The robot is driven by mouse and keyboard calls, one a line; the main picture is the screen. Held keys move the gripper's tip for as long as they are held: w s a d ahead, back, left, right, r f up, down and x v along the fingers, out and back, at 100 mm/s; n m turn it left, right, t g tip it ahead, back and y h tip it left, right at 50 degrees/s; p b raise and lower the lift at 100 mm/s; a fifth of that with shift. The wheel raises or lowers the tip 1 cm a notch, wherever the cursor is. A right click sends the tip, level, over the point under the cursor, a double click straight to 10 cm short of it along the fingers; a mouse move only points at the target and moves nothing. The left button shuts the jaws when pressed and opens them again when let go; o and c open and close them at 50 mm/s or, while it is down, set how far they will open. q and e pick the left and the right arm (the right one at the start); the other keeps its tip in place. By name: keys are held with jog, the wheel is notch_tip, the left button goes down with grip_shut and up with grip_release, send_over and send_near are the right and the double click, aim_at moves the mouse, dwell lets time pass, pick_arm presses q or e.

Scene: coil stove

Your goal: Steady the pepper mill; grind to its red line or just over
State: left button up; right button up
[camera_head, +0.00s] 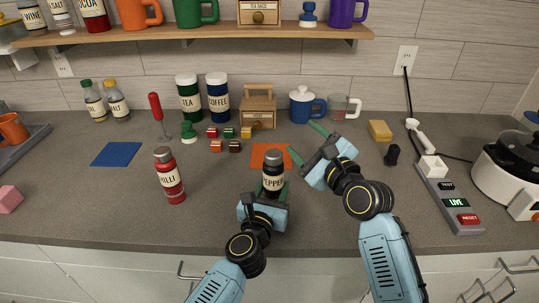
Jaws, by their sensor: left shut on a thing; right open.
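The pepper mill (272,167), dark with a white label reading "PEPPE", stands upright near the counter's front middle. My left gripper (271,190) is shut on its lower part from the front. The mill's base is hidden behind that gripper, and I cannot make out a red line on it. My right gripper (306,143) is open and empty, to the right of and behind the mill, apart from it. An orange mat (261,150) lies just behind the mill, partly covered by it.
A red chilli mill (170,180) stands left of the pepper mill, with clear counter between. Tea (189,100) and coffee (218,100) canisters, several small coloured cubes and a wooden box (258,108) are behind. A power strip (449,200) and white cooker (507,180) are right.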

notch_tip(320, 180, up, 3)
jog(key=w+a+n+t, duration=0.1)
jog(key=w+a+n, duration=0.15)
jog(key=n, duration=0.25)
jog(key=n+g+y, duration=0.9)
jog(key=n+g, duration=0.7)
jog(key=n, duration=1.8)
send_near(273, 157)
jog(key=w, duration=0.2)
jog(key=a, duration=1.1)
jog(key=shift+a, duration=0.35)
jog(key=shift+c, duration=0.5)
jog(key=c, duration=0.9)
